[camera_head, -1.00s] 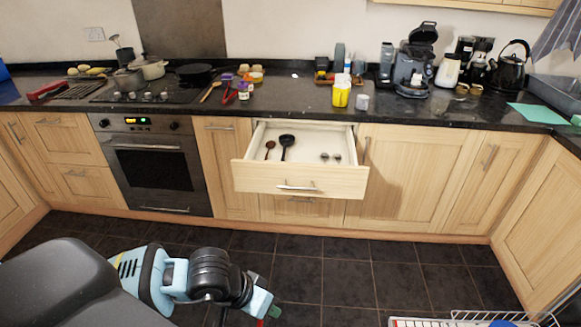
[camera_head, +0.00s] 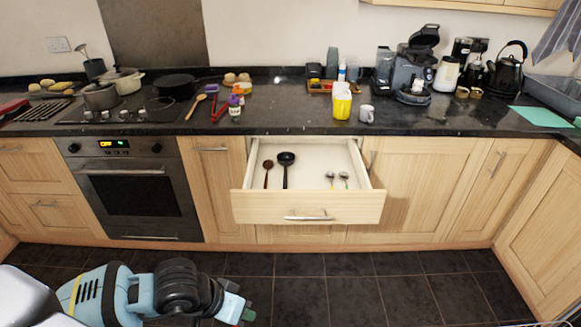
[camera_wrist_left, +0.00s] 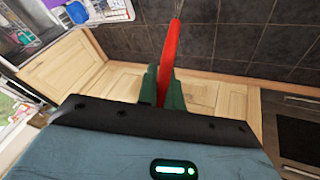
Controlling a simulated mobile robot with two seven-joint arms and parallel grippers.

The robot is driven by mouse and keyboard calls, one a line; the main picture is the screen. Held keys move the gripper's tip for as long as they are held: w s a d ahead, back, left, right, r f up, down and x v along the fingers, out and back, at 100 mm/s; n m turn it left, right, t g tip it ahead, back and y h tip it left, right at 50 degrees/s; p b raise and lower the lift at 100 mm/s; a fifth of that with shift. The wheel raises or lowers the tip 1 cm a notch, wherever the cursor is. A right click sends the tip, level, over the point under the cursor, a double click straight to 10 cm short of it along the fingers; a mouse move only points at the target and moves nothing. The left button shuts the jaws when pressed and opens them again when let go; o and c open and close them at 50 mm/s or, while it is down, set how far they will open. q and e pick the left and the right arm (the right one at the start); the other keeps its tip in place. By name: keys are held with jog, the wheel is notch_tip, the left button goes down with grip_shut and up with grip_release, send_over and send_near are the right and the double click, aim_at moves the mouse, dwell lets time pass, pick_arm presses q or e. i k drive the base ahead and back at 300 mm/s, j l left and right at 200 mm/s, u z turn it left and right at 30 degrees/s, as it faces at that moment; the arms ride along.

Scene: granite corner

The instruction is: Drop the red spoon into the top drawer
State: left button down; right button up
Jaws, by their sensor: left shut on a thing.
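My left gripper (camera_head: 240,310) is low at the bottom of the head view, in front of the cabinets and well short of the drawer. The spoon is hidden in the head view. The top drawer (camera_head: 268,208) is pulled open under the counter. Inside lie a dark brown spoon (camera_head: 267,172), a black ladle (camera_head: 286,168) and two small metal utensils (camera_head: 337,180). My right gripper is out of view.
The black counter (camera_head: 290,122) above the drawer holds a yellow container (camera_head: 341,104), a white mug (camera_head: 366,114) and red utensils (camera_head: 219,113). The oven (camera_head: 135,190) is left of the drawer. The dark floor tiles (camera_head: 340,290) before the drawer are clear.

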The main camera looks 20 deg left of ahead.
aim_at(318, 167)
jog(key=i+j, duration=0.3)
jog(key=j, duration=0.15)
jog(key=i+j, duration=0.3)
jog(key=j, duration=0.15)
jog(key=i+j+u, duration=0.1)
jog(key=i+j, duration=0.2)
jog(key=j, duration=0.2)
